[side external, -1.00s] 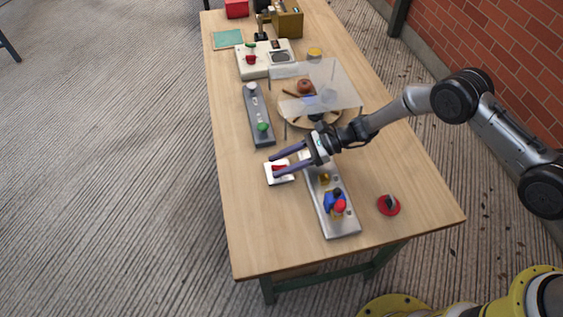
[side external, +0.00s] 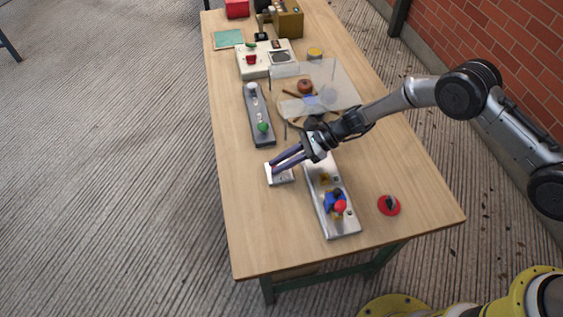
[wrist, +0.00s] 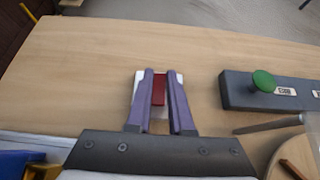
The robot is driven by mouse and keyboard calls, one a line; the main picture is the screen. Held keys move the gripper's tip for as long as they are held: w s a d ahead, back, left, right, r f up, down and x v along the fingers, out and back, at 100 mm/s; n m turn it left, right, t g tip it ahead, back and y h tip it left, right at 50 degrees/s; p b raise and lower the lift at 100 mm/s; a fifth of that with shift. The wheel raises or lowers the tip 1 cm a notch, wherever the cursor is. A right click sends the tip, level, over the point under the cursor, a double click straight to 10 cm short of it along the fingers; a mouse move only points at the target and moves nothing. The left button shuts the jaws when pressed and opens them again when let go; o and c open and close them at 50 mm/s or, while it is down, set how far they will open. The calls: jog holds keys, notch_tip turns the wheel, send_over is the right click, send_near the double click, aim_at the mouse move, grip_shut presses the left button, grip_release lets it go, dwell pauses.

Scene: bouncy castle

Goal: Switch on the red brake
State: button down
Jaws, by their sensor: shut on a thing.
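The red brake is a small red rocker (wrist: 159,90) on a white base plate, which lies on the table. In the side view the white base (side external: 281,180) shows under my fingers, and they hide most of the red part. My gripper (side external: 274,169) reaches down to it from the right. In the wrist view my gripper's purple fingers (wrist: 161,78) stand on either side of the red rocker, closed in on it, with the white base showing around them.
A grey panel (side external: 251,108) with a green knob (side external: 262,127) stands behind the brake. A metal panel (side external: 318,194) with blue and red parts lies to its right. A clear cover (side external: 340,85) stands further back. The table's left front (side external: 260,225) is clear.

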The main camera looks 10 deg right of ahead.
jog(key=shift+a+h, duration=0.15)
jog(key=shift+h, duration=0.65)
jog(key=shift+a+h, duration=0.15)
jog(key=shift+h, duration=0.65)
jog(key=c, duration=0.8)
grip_release()
jog(key=v, duration=1.3)
jog(key=shift+d+r, duration=0.3)
